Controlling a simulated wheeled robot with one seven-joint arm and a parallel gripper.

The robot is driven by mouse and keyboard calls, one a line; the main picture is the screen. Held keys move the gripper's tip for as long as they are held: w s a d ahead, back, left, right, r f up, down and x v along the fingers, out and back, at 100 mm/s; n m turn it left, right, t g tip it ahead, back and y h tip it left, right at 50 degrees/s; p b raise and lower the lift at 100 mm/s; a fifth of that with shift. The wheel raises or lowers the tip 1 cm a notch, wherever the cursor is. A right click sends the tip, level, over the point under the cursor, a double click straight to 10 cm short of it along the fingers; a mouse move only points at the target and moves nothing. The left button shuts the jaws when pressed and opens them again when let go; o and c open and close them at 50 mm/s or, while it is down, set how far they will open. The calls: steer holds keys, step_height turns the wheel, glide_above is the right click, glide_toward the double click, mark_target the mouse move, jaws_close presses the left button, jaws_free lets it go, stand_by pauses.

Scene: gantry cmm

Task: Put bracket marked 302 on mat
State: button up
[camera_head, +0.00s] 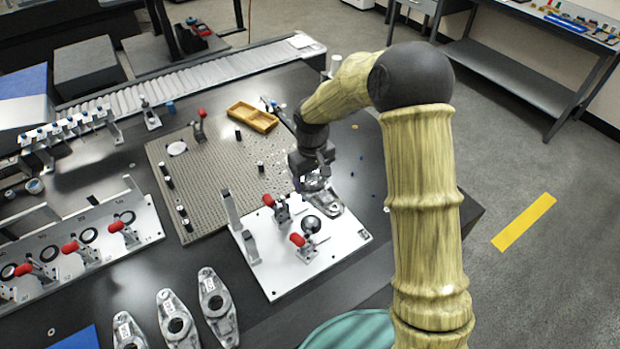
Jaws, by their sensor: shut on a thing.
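My gripper (315,182) is pointed down near the right corner of a white fixture plate (284,277). It is shut on a grey metal bracket (328,205), which is partly hidden by the jaws. I cannot tell if the bracket touches the plate. Three similar brackets lie in a row at the bottom left: a left one (126,330), a middle one (165,298) and a right one (209,284). No number is readable on any bracket. A flat blue sheet (78,339), perhaps the mat, is cut off by the bottom edge.
A perforated plate (215,195) and a yellow tray (252,117) lie behind. Another clamp fixture (148,228) stands at left. Dark table (255,325) is bare right of the loose brackets.

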steer(key=s+d+f+m, duration=0.1)
steer(key=d+f+m, duration=0.1)
steer(key=d+f, duration=0.3)
steer(key=s+d+f+m, duration=0.2)
steer(key=d+f, duration=0.4)
steer(key=d, duration=0.4)
steer(key=s+d+f+m, duration=0.1)
steer(key=d+f+m, duration=0.1)
steer(key=d+f, duration=0.4)
steer(key=shift+s+d+f+m, duration=0.1)
steer(key=shift+s+d+m, duration=0.1)
steer(key=shift+d, duration=0.3)
steer(key=shift+s+d+f+m, duration=0.1)
steer(key=shift+s+d+m, duration=0.1)
steer(key=shift+d, duration=0.35)
steer(key=shift+d, duration=0.1)
